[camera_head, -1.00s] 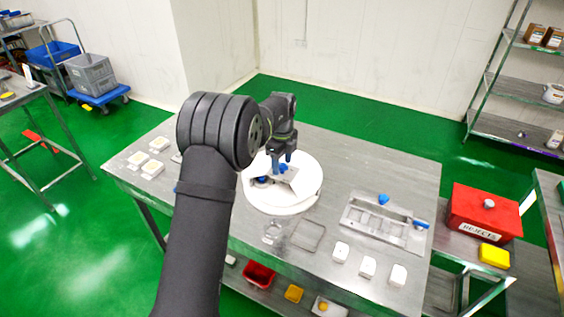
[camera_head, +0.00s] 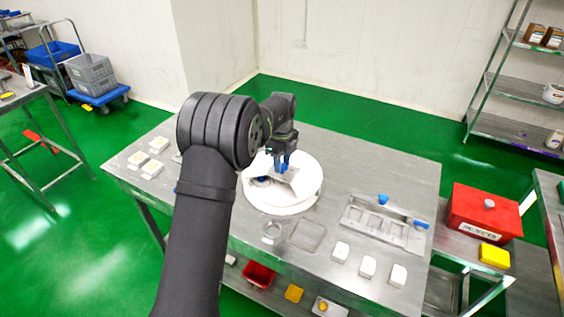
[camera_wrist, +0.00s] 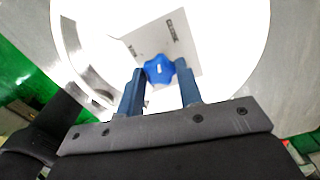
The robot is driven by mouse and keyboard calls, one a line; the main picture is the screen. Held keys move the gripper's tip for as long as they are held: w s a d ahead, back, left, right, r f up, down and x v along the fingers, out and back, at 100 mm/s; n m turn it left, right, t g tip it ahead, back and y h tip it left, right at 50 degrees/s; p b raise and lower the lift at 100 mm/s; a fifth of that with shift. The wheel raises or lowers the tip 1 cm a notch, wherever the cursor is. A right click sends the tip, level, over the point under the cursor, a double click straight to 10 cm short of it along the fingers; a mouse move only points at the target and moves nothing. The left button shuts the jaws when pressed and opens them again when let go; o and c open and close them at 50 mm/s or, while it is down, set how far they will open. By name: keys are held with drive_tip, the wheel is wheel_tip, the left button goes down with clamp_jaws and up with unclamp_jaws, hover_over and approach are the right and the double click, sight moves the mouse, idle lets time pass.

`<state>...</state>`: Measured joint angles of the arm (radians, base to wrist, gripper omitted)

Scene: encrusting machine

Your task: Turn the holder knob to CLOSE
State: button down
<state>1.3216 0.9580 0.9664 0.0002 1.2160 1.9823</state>
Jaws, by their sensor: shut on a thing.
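The plate also shows in the head view (camera_head: 292,180), on the round white machine top (camera_head: 284,200). My gripper (camera_wrist: 160,74) is shut on the knob, with one blue finger on either side of it. In the head view my gripper (camera_head: 283,168) points down at the plate and largely hides the knob.
A metal fixture (camera_head: 385,222) with blue knobs lies to the right on the steel table (camera_head: 360,160). Several white blocks (camera_head: 368,266) stand near the front edge, and more pale blocks (camera_head: 152,168) at the left. A red rejects box (camera_head: 484,211) stands further right.

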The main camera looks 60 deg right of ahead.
drive_tip(key=shift+m, duration=2.7)
drive_tip(key=c, duration=1)
unclamp_jaws()
drive_tip(key=shift+r, duration=0.1)
wheel_tip(320, 180, up, 17)
drive_tip(key=shift+r, duration=0.15)
